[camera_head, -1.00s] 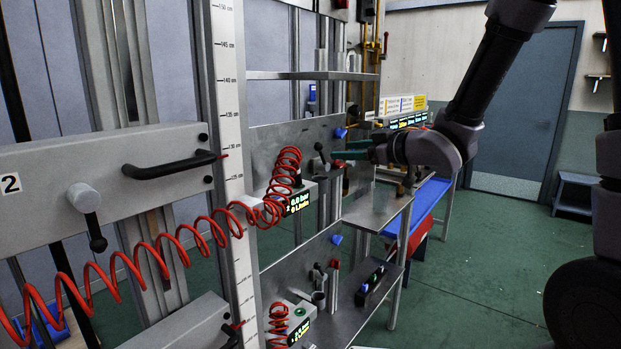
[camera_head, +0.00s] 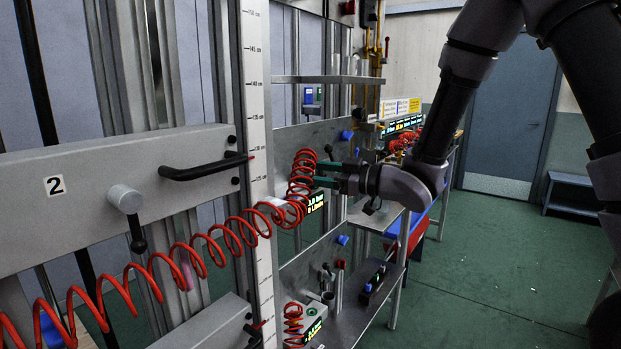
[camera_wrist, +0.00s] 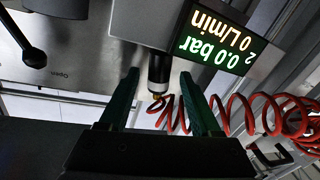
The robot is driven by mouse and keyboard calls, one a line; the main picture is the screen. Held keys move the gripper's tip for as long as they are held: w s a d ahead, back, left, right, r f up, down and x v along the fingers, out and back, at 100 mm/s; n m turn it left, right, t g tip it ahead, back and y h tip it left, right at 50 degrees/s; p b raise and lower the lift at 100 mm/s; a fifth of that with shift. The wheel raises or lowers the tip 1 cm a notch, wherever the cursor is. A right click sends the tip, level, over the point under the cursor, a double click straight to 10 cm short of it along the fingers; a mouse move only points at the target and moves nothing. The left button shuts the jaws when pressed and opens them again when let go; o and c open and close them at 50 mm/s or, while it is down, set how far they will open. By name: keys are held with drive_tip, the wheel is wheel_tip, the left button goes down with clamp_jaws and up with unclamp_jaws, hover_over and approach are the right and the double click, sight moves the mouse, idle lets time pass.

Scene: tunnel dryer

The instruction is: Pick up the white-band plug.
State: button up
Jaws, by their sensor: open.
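My gripper (camera_head: 318,174) is open, its two green fingers reaching left to the red coiled hose (camera_head: 302,172). In the wrist view the fingers (camera_wrist: 158,76) stand either side of a dark cylindrical plug (camera_wrist: 159,68), with a gap showing on each side. The plug hangs below a grey box with a lit display (camera_wrist: 222,38), and the red hose (camera_wrist: 236,112) runs off to the right from near its lower end. A pale ring shows near the plug's lower end; I cannot tell for sure that it is the white band. In the head view the plug is hidden.
A vertical scale (camera_head: 258,130) and a plate marked 2 (camera_head: 110,185) with a black handle (camera_head: 205,167) stand left of the gripper. A metal shelf (camera_head: 345,318) with a second red coil (camera_head: 293,322) lies below.

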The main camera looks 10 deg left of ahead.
sight(305, 170)
drive_tip(key=a, duration=0.3)
drive_tip(key=shift+w+a, duration=0.15)
drive_tip(key=shift+w, duration=0.25)
clamp_jaws()
